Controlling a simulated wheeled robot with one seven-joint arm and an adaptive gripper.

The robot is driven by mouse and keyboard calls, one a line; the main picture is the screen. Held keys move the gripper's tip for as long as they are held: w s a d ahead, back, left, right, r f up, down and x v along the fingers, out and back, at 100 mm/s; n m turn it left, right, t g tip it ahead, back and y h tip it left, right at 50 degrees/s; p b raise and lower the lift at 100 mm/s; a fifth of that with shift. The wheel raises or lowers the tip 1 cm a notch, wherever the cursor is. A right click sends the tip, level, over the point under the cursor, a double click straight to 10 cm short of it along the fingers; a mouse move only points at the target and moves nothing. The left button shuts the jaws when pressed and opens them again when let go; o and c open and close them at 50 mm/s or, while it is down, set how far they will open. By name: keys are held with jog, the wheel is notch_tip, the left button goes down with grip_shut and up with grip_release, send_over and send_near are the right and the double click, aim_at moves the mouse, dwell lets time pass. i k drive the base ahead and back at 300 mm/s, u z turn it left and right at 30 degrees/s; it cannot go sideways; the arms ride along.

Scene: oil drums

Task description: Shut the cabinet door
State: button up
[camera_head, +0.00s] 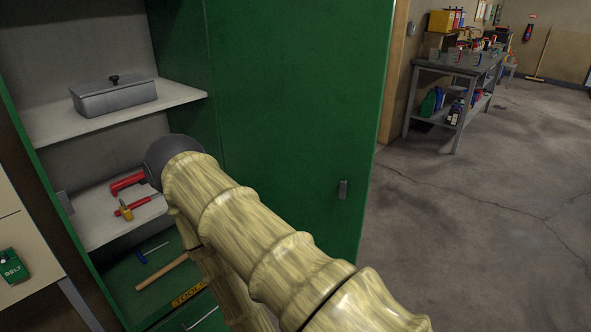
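The green cabinet (185,45) stands at the left with its inside showing. Its green door (290,85) stands wide open to the right of the shelves. My wood-patterned arm reaches from the bottom right up to the shelf opening, ending in view at a dark round joint. The arm covers the lower left part of the door and part of the cabinet inside. My gripper is not visible, and I cannot tell whether anything touches the door.
A grey lidded box (114,97) rests on the upper shelf (60,128). Red tools (128,183) lie on the shelf below, and a hammer (162,273) lies lower down. A workbench (455,70) stands at the back right. The concrete floor (480,215) right of the door is clear.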

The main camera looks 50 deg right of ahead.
aim_at(300, 84)
jog(key=k, duration=0.4)
jog(key=z, duration=2.4)
jog(key=i, duration=3.05)
jog(key=u, duration=3.4)
jog(key=i, duration=0.5)
jog(key=u, duration=0.05)
